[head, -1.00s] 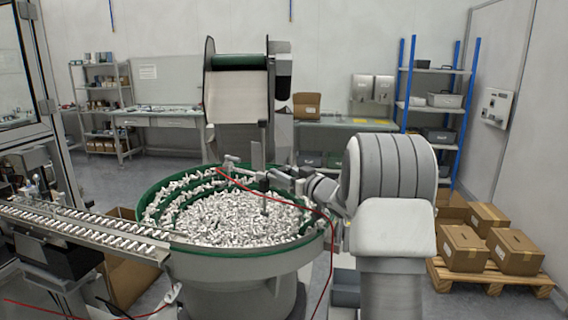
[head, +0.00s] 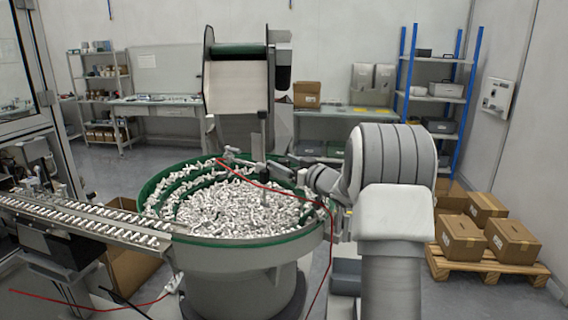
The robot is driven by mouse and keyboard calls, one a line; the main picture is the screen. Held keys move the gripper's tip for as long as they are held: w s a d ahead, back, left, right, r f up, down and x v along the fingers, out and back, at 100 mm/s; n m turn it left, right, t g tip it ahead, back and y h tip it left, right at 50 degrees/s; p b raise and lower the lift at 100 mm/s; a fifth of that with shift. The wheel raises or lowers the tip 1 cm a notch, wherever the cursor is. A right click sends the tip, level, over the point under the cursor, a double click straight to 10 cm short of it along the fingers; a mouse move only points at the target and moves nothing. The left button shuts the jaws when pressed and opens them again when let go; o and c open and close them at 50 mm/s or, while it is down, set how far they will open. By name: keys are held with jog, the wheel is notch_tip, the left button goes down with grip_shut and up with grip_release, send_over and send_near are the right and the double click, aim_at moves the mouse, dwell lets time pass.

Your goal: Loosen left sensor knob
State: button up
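The feeder bowl (head: 245,252) has a green rim and is full of small white and metallic parts. A small sensor bracket (head: 229,154) with a red cable sits at the back left of the bowl. A vertical rod (head: 264,150) stands over the bowl's middle, with more small metal fittings (head: 283,172) to its right. The left sensor knob is too small to make out. My arm comes in from the right, and its end, with my gripper (head: 318,178), is at the bowl's back right rim, right of the bracket. The fingers are small and partly hidden; contact cannot be told.
A linear track (head: 85,222) full of parts runs left from the bowl. A hopper (head: 237,85) stands behind the bowl. The red cable (head: 290,193) crosses above the bowl. Cartons on a pallet (head: 488,266) and a blue-post shelf (head: 437,92) stand at right.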

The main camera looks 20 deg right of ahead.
jog(key=shift+f+m+h+b, duration=0.3)
jog(key=shift+h+b, duration=0.2)
jog(key=shift+b, duration=0.25)
jog(key=m+h+b, duration=0.1)
jog(key=h+b, duration=0.1)
jog(key=b, duration=0.1)
jog(key=shift+a+t, duration=0.1)
jog(key=shift+t, duration=0.2)
jog(key=m+h+b, duration=0.2)
jog(key=h+b, duration=0.1)
jog(key=shift+b, duration=0.3)
jog(key=shift+r+m+h+b, duration=0.2)
jog(key=shift+m+h+b, duration=0.1)
jog(key=shift+m+h, duration=0.65)
jog(key=shift+r+m+h, duration=0.1)
jog(key=shift+m+h, duration=0.25)
jog(key=shift+h, duration=0.5)
jog(key=shift+m+g+h+p, duration=0.5)
jog(key=shift+h+p, duration=0.3)
jog(key=shift+p, duration=0.05)
jog(key=shift+r+h+p, duration=0.1)
jog(key=shift+h+p, duration=0.2)
jog(key=shift+p, duration=0.05)
jog(key=m+g+h+p, duration=0.2)
jog(key=m+h+p, duration=0.1)
jog(key=p, duration=0.4)
jog(key=shift+r+g+h+p, duration=0.1)
jog(key=shift+g+h+p, duration=0.2)
jog(key=shift+h, duration=0.2)
